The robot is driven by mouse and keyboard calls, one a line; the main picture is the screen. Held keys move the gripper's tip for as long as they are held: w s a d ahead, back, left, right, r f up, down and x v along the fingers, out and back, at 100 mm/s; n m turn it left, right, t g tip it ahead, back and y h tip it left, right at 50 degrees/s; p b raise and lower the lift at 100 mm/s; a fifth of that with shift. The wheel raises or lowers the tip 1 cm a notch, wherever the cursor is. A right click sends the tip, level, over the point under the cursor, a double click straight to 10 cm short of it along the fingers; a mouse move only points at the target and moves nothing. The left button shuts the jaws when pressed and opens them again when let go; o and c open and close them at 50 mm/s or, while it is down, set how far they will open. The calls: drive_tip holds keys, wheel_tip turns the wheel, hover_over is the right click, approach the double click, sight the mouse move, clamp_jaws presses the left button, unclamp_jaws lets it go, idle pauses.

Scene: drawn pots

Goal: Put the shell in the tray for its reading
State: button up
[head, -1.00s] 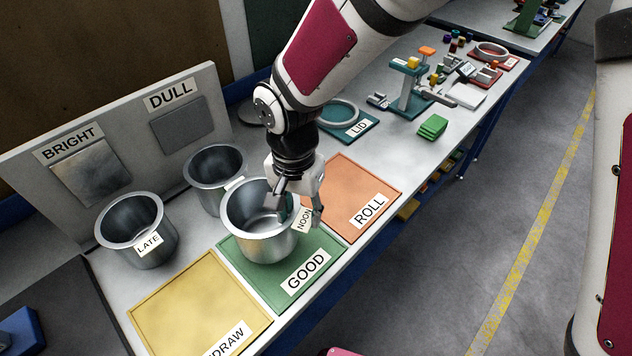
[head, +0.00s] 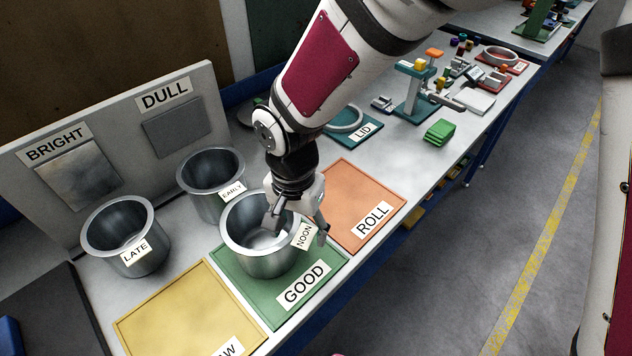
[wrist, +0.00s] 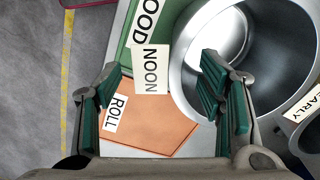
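The shell labelled NOON (head: 250,262) is an open metal pot. It stands upright on the green GOOD tray (head: 275,312), towards its back. My gripper (head: 299,230) is over the pot's right rim, one finger inside and one outside. In the wrist view, the fingers of my gripper (wrist: 160,100) are wide apart, with the NOON pot's rim (wrist: 178,75) between them and a gap to the outer finger. The yellow tray (head: 185,315) is cut off, its label ending in AW. The orange ROLL tray (head: 345,195) is empty. BRIGHT (head: 85,180) and DULL (head: 175,130) plates hang on the back panel.
The LATE pot (head: 128,262) and the EARLY pot (head: 200,202) stand behind the trays, near the panel. A teal LID tray (head: 368,130) with a ring, a small teal stand (head: 412,95) and green blocks (head: 440,130) lie further along the bench. The bench's front edge runs close to the trays.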

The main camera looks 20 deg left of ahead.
wheel_tip(320, 180, up, 11)
drive_tip(key=w+d+r+t, duration=0.1)
drive_tip(key=w+d+r, duration=0.2)
drive_tip(key=d+r, duration=0.45)
drive_tip(key=s+d+r+t, duration=0.1)
drive_tip(key=s+d, duration=0.1)
drive_tip(key=d, duration=0.6)
drive_tip(key=s+d+r+t, duration=0.2)
drive_tip(key=d, duration=0.7)
drive_tip(key=s+d+r+n+t, duration=0.1)
drive_tip(key=s+d+r, duration=0.1)
drive_tip(key=d, duration=0.6)
drive_tip(key=shift+s+d+t+b, duration=0.3)
drive_tip(key=shift+s+d+b, duration=0.1)
drive_tip(key=shift+s, duration=0.15)
